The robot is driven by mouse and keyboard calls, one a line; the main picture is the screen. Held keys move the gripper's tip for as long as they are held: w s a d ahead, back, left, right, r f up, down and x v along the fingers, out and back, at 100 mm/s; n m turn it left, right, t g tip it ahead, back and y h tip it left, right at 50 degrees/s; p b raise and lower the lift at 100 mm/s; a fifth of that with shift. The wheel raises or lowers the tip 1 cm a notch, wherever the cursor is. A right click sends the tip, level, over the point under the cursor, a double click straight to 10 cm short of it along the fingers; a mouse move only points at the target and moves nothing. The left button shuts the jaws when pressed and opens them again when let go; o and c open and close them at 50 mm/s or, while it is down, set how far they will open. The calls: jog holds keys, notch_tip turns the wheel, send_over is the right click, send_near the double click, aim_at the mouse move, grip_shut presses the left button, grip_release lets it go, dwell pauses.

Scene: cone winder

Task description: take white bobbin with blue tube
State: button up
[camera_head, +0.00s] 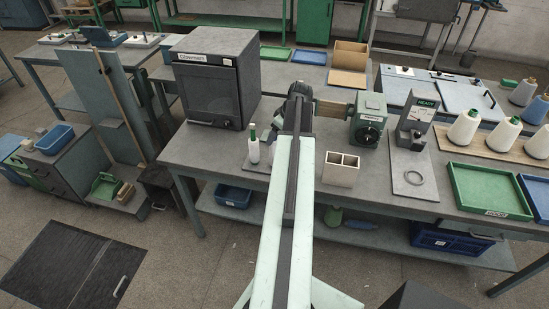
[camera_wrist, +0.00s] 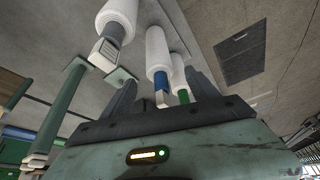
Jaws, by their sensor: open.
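The white bobbin with blue tube (camera_wrist: 158,55) shows in the wrist view, with its blue tube end pointing toward my gripper (camera_wrist: 163,88). My gripper is open, with a dark finger on either side of the blue tube in the picture. I cannot tell whether the tube is actually between the fingers or beyond them. A white bobbin with green tube (camera_wrist: 179,75) is just right of it, and a white bobbin with grey tube (camera_wrist: 116,20) is to its left. In the head view, a green-topped bobbin (camera_head: 253,150) stands on the table left of my arm.
A dark oven-like box (camera_head: 212,80) stands at left on the table (camera_head: 215,150). Right of my arm are a two-compartment wooden box (camera_head: 341,170), a green-grey machine (camera_head: 368,120) and a green tray (camera_head: 488,189). Several white cones (camera_head: 464,130) stand at far right.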

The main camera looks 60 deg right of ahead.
jog(key=b+x, duration=0.1)
jog(key=x, duration=0.1)
jog(key=shift+w+f, duration=0.1)
jog(key=shift+f, duration=0.3)
jog(key=shift+r, duration=0.2)
jog(key=c, duration=1.3)
